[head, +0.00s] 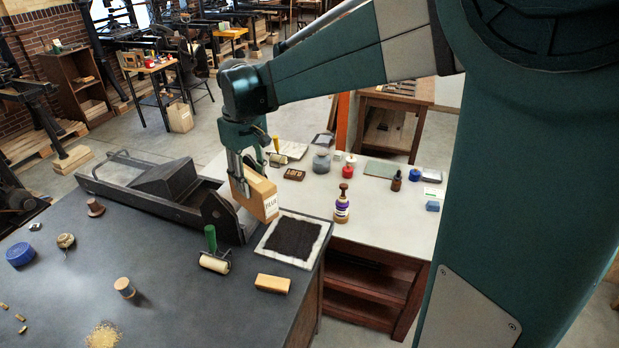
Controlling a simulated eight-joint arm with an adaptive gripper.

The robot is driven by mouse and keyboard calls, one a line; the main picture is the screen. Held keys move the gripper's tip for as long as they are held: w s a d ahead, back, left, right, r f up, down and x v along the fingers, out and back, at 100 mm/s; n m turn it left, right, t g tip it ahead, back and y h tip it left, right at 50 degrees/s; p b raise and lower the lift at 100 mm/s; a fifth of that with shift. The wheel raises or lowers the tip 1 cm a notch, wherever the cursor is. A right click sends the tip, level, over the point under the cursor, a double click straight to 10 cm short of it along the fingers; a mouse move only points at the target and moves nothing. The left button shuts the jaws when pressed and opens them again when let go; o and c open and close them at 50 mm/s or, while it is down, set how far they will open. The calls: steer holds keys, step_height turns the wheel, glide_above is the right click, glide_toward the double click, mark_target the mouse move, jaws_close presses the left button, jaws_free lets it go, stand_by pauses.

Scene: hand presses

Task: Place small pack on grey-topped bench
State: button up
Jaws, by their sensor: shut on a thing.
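The small pack (261,196), a tan box with a white printed label, is held in my gripper (243,184). My gripper is shut on its upper left part, with the fingers pointing down. The pack appears beside the right end of the dark press and just behind the black inked slab; its height above the surface is hard to tell. A bench with a light grey top (388,218) and reddish-brown wooden shelves stands behind and to the right. A dark slate-grey bench (180,290) fills the front left.
On the dark bench are a long press (150,198), an inked slab (293,238), a green-handled roller (214,258) and a wooden block (272,284).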

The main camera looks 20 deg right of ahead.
steer(key=w+d+m, duration=0.1)
steer(key=w+d, duration=0.3)
steer(key=d, duration=0.7)
steer(key=w+d+b, duration=0.1)
steer(key=w+d, duration=0.3)
steer(key=d, duration=0.8)
steer(key=w+d+m, duration=0.1)
steer(key=w+d, duration=0.3)
steer(key=d, duration=0.7)
steer(key=s+d+f+m+b, duration=0.1)
steer(key=s+d+f, duration=0.1)
steer(key=d, duration=1.5)
steer(key=s+d+f+m+b, duration=0.1)
steer(key=s+d+f, duration=0.15)
steer(key=d, duration=1.45)
step_height(320, 180, down, 20)
steer(key=shift+s+d, duration=0.15)
steer(key=shift+s, duration=0.1)
step_height(320, 180, down, 6)
steer(key=shift+p, duration=0.3)
